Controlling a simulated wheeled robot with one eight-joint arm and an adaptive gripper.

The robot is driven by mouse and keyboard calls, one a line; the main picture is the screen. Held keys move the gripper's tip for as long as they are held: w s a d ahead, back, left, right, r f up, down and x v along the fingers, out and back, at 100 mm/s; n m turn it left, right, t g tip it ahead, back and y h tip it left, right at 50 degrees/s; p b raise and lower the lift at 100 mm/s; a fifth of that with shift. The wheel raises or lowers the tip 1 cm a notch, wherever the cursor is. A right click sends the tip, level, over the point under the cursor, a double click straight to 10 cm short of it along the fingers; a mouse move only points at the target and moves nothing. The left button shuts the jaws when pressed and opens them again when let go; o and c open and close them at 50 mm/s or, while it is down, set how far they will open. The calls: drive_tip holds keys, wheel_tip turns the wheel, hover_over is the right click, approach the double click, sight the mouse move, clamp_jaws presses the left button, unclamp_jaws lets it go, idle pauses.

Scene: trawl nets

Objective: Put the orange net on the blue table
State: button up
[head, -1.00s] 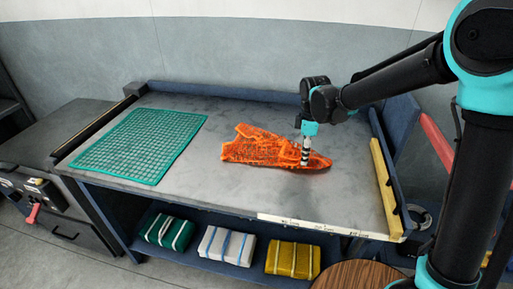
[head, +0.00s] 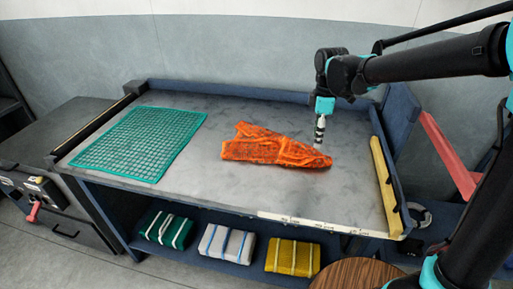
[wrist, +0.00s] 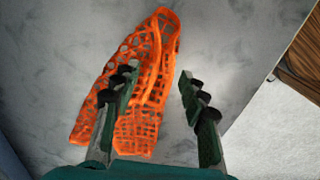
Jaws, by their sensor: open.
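The orange net (head: 270,149) lies in a folded heap on the grey top of the blue-framed table (head: 215,192), right of centre. My gripper (head: 319,143) points down just behind the net's narrow right end. In the wrist view its open fingers (wrist: 157,75) hold nothing. The net (wrist: 152,110) shows below, partly between the fingers and partly behind the left finger. It looks apart from the fingers.
A green mesh mat (head: 140,144) lies on the table's left part. A yellow bar (head: 385,187) runs along the right edge. Strapped green, white and yellow bundles (head: 293,257) sit on the lower shelf. A round wooden top (head: 360,274) stands in front.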

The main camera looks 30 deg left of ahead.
drive_tip(key=shift+d+r, duration=0.2)
drive_tip(key=shift+r, duration=0.3)
drive_tip(key=shift+d+r, duration=0.2)
drive_tip(key=shift+r, duration=0.25)
drive_tip(key=shift+d+f, duration=0.15)
drive_tip(key=shift+f, duration=0.05)
drive_tip(key=c, duration=0.4)
drive_tip(key=d+f, duration=0.1)
drive_tip(key=d+f+b, duration=0.1)
drive_tip(key=f, duration=0.1)
drive_tip(key=shift+s, duration=0.4)
clamp_jaws()
drive_tip(key=shift+a+f, duration=0.15)
drive_tip(key=shift+f, duration=1.15)
drive_tip(key=shift+f+p, duration=0.5)
drive_tip(key=shift+f, duration=1.85)
drive_tip(key=shift+r, duration=0.1)
